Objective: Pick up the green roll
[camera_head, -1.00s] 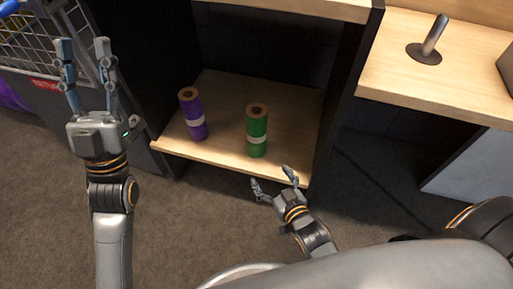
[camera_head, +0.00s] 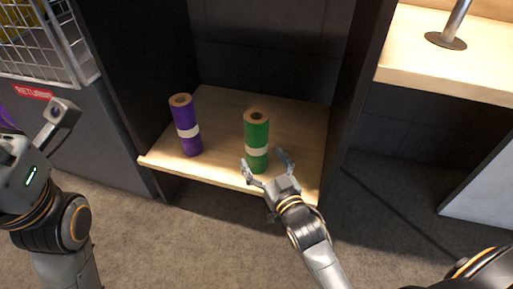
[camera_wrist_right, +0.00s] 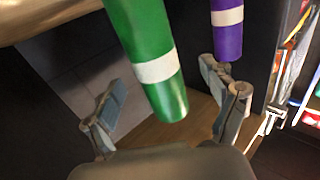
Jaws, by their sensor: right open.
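The green roll (camera_head: 257,133) stands upright on the wooden lower shelf (camera_head: 225,100), a pale band around its middle. My right gripper (camera_head: 263,160) is open at the shelf's front edge, its fingertips at either side of the roll's lower part. In the right wrist view the green roll (camera_wrist_right: 143,35) shows between the two spread fingers (camera_wrist_right: 160,78), with no clear contact. My left gripper (camera_head: 50,128) is at the left edge of the head view, partly cut off, away from the roll; its opening cannot be made out.
A purple roll (camera_head: 185,120) with a pale band stands upright on the same shelf, left of the green one. Dark side walls (camera_head: 355,90) bound the shelf. A wire basket (camera_head: 45,50) is at upper left, and a wooden counter (camera_head: 425,65) at right.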

